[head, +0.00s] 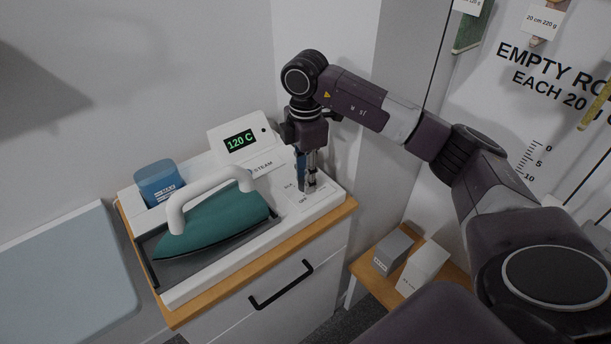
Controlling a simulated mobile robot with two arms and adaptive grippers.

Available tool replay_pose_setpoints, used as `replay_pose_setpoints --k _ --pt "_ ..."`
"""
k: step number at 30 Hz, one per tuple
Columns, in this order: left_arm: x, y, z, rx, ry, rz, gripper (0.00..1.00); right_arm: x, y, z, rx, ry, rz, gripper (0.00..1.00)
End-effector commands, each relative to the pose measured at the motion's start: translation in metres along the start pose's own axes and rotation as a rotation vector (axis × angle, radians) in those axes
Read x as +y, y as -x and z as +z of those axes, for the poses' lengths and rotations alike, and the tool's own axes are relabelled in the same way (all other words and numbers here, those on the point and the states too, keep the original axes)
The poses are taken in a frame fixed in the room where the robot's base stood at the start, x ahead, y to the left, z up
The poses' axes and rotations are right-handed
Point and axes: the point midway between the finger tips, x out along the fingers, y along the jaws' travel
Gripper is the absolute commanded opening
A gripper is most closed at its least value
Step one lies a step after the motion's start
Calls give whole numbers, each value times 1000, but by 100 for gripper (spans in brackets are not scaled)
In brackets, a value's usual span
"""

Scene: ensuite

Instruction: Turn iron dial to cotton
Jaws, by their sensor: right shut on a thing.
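A teal iron (212,222) with a white handle rests on a dark pad on the white steam station (180,292). A tilted display (241,141) at the back of the station reads "120 C" in green. My right gripper (306,187) points straight down over the station's right end, shut on the dial there. The fingers hide most of the dial. Small printed labels surround it; "OFF" is legible in front, the others are too small to read. My left gripper is not in view.
A blue water tank (158,183) stands behind the iron. The station sits on a wood-topped cabinet (262,258) with a black handle. A low wooden table (366,268) at right holds a grey box (393,250) and a white box (424,266). A pale blue ironing surface (65,280) is at left.

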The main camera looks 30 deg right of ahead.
Motion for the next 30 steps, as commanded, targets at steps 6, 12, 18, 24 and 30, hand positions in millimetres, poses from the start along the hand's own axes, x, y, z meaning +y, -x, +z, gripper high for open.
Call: replay_pose_setpoints --k 6,12,18,24,30 --pt "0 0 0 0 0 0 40 2 3 1 1 -4 9 43" --pt "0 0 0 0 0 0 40 1 2 0 1 -1 4 43" --pt "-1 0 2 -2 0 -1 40 1 11 0 2 0 4 43" --pt "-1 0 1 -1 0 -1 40 2 50 0 3 0 8 43" --pt "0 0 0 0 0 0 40 2 93 1 1 -2 10 43"
